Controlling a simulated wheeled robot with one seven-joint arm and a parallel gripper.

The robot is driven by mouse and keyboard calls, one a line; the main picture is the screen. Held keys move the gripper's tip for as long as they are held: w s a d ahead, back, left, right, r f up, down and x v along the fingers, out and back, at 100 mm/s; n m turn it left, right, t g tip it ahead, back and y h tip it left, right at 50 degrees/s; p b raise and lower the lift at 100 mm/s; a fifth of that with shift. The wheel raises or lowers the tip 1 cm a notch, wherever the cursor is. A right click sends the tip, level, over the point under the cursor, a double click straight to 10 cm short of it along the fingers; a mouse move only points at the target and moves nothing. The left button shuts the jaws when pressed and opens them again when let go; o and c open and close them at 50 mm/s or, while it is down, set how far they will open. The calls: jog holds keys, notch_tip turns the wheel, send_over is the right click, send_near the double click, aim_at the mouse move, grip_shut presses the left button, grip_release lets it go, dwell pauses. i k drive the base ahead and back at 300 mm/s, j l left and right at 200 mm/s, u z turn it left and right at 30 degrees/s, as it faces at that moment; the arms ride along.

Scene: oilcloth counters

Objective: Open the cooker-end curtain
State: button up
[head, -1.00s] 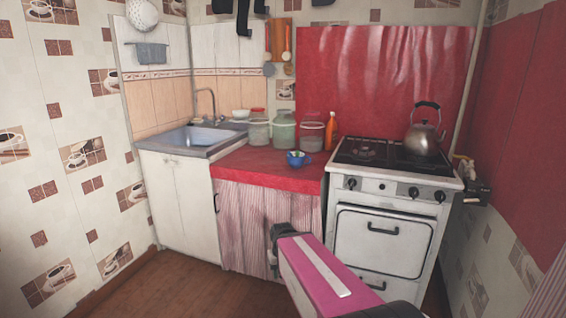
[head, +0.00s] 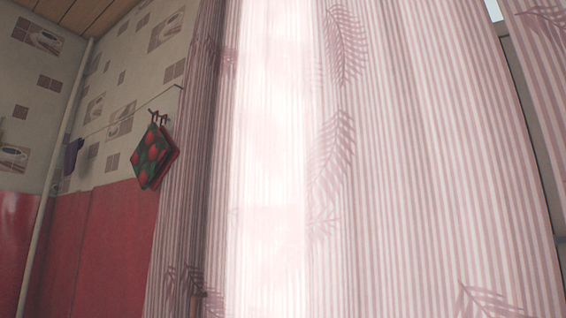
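A pink-and-white striped curtain with darker leaf prints (head: 420,170) hangs in tall folds across the middle and right of the head view. Its left part (head: 190,170), beside the red wall panel, is darker and gathered in narrow folds. Between them is a bright strip (head: 270,150) where light comes through; faint stripes show there. Another striped piece (head: 545,50) hangs at the upper right edge. The curtain's lower end is out of frame. My gripper is not in view.
Red panelling (head: 100,250) covers the lower wall at left, with a pale pipe (head: 58,170) in the corner. A red-and-green pot holder (head: 153,157) hangs from a thin line, with a purple item (head: 73,157) farther left. A grey frame edge (head: 527,100) shows at right.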

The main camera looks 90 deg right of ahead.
aim_at(370, 158)
jog(key=z, duration=4.6)
jog(key=k+j, duration=0.65)
jog(key=k+z, duration=0.05)
